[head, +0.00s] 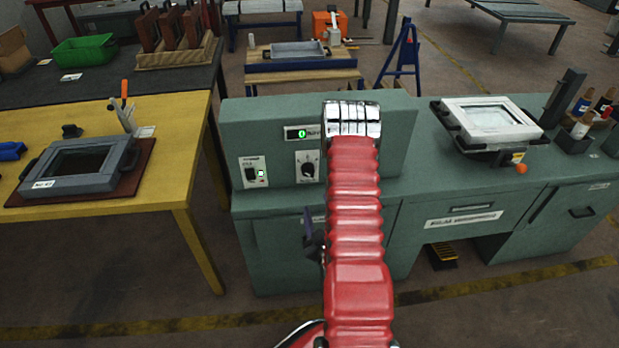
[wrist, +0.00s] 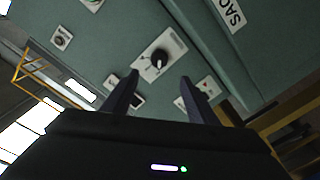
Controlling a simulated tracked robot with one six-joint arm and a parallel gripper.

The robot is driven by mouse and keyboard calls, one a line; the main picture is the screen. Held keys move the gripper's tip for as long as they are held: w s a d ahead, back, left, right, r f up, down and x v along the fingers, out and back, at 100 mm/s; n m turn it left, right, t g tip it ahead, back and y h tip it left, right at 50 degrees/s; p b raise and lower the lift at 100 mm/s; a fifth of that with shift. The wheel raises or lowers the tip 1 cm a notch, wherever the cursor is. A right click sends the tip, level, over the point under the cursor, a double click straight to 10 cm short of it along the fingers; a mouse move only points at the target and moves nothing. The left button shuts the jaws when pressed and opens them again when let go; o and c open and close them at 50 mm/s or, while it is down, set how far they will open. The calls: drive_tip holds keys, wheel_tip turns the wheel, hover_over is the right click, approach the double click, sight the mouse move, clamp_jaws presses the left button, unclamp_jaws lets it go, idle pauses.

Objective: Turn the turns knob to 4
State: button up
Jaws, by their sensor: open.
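The turns knob is a small black dial (head: 308,169) on a pale plate, low on the front of the green machine, left of my red arm in the head view. In the wrist view the black knob (wrist: 159,58) sits on its white plate, beyond and between my fingertips. My gripper (wrist: 158,85) is open and empty, with its two dark fingers apart from the knob. In the head view my gripper (head: 312,235) shows only in part beside my arm, below the panel. A green-lit display (head: 302,133) above the knob appears to read 0.
The yellow table (head: 180,165) with a grey frame stands at the left. A white frame fixture (head: 487,122) is on the green bench at the right.

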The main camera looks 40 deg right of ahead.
sight(309, 175)
idle(0.4)
drive_tip(key=x, duration=1.3)
drive_tip(key=shift+w+d, duration=0.25)
drive_tip(key=shift+w, duration=0.05)
drive_tip(key=c, duration=1.1)
